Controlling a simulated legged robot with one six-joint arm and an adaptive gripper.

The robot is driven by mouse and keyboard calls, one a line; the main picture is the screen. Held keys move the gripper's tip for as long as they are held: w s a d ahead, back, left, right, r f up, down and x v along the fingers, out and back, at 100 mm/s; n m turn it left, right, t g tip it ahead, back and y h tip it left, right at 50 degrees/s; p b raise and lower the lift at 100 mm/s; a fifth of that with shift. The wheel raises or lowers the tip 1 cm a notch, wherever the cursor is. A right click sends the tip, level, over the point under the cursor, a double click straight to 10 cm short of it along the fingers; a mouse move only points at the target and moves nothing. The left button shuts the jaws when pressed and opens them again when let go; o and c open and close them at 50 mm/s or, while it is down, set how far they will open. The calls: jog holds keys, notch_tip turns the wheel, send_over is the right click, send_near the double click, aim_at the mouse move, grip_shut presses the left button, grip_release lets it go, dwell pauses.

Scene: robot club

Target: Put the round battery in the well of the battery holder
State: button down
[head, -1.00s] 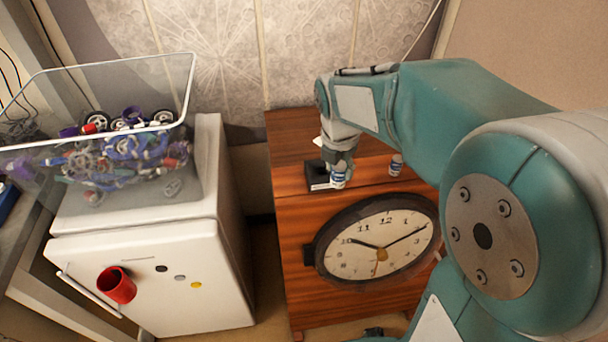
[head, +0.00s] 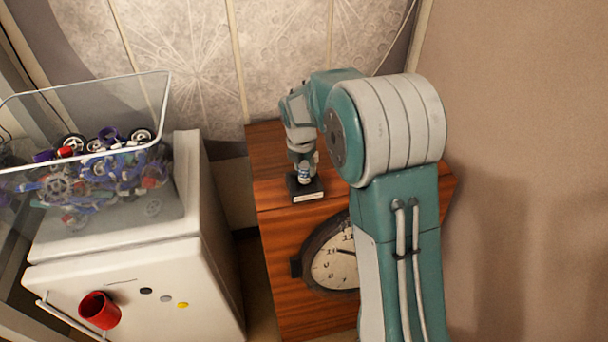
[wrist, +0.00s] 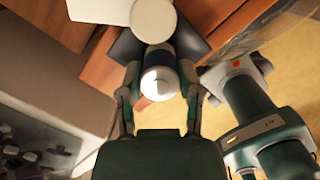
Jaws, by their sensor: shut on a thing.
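The round battery (head: 304,177), with a white end and a blue band, is upright between the fingers of my gripper (head: 302,163). In the wrist view the battery (wrist: 160,78) shows end-on, with a finger of my gripper (wrist: 160,88) on each side. The battery holder (head: 309,190) is a low black block with a pale front label on the wooden cabinet top. In the head view the battery's lower end overlaps the holder's top. The well is hidden, so I cannot tell whether the battery is inside it or just above.
The wooden cabinet (head: 272,190) has a round clock (head: 333,262) on its front, partly covered by my arm. At left, a clear bin (head: 85,122) of loose parts stands on a white fridge (head: 120,258) with a red cup (head: 99,310) on its front.

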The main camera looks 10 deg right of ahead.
aim_at(304, 179)
notch_tip(304, 179, down, 4)
jog(key=shift+w+a+r, duration=0.1)
jog(key=shift+w+r, duration=0.05)
jog(key=shift+r, duration=0.05)
jog(key=shift+f, duration=0.15)
jog(key=shift+s+f, duration=0.2)
jog(key=shift+f, duration=0.2)
jog(key=shift+c, duration=1.4)
grip_release()
jog(key=shift+f, duration=0.15)
jog(key=shift+w, duration=0.15)
